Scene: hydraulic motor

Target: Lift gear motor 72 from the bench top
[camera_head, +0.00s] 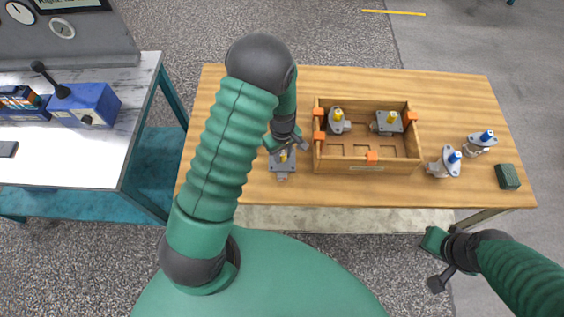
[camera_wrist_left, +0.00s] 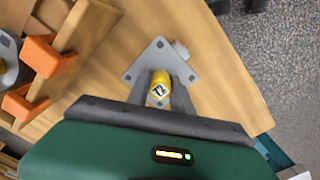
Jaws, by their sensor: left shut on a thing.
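Gear motor 72 (camera_head: 282,162) is a grey part with a square flange plate and a yellow cap, on the wooden bench top (camera_head: 240,187) left of the crate. In the left wrist view the motor (camera_wrist_left: 143,66) shows its plate and the cap marked 72. My left gripper (camera_head: 285,143) is above it, pointing down, and its fingers (camera_wrist_left: 160,92) are shut around the yellow cap. I cannot see a gap under the motor. My right gripper (camera_head: 438,264) hangs off the bench's front edge, away from the motors; its finger opening is unclear.
A wooden crate (camera_head: 367,168) with orange blocks holds two yellow-capped motors (camera_head: 337,120) (camera_head: 387,122). Two blue-capped motors (camera_head: 450,160) (camera_head: 481,142) and a green box (camera_head: 508,177) stand to its right. A side table (camera_head: 110,150) with a blue device (camera_head: 88,104) is at left.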

